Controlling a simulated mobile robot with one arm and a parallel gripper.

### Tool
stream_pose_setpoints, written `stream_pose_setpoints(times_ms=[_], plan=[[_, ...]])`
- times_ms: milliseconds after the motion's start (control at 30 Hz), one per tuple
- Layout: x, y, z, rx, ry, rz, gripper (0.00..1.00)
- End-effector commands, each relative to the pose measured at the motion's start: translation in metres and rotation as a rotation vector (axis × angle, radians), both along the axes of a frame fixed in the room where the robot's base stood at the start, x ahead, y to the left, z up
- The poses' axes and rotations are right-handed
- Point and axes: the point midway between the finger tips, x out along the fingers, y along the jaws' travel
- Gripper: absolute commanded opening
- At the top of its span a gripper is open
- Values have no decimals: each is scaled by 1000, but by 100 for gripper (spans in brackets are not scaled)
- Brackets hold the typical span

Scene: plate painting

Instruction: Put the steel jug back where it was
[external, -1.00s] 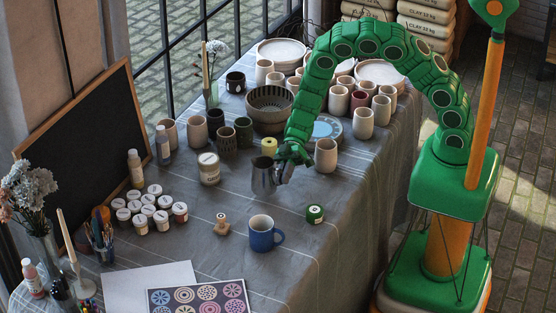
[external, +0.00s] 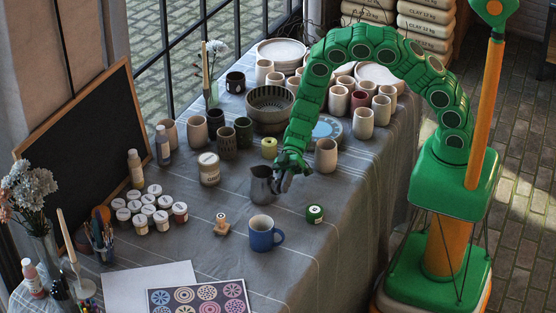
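The steel jug (external: 261,187) is a small dark grey metal pitcher with a spout on its left. It is upright over the middle of the cloth-covered table (external: 330,230), behind the blue mug. My gripper (external: 284,178) is at the jug's right side, where the handle would be, and appears closed there. The fingertips and handle are small and partly hidden. I cannot tell for certain whether the jug's base touches the cloth.
A blue mug (external: 264,234), a wooden stamp (external: 221,224) and a green round container (external: 315,214) stand in front of the jug. A lidded jar (external: 209,169) is to its left. A beige cup (external: 326,155), yellow roll (external: 269,148) and bowl (external: 268,107) stand behind.

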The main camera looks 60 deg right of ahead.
Motion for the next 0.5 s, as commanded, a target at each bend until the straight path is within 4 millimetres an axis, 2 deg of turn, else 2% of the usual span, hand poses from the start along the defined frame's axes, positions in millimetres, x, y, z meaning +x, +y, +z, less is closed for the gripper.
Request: stream_pose_setpoints(times_ms=[33, 133, 500], plan=[[0, 0, 0, 0, 0, 0, 23], [0, 0, 0, 0, 0, 0, 36], [1, -3, 2, 0, 0, -1, 36]])
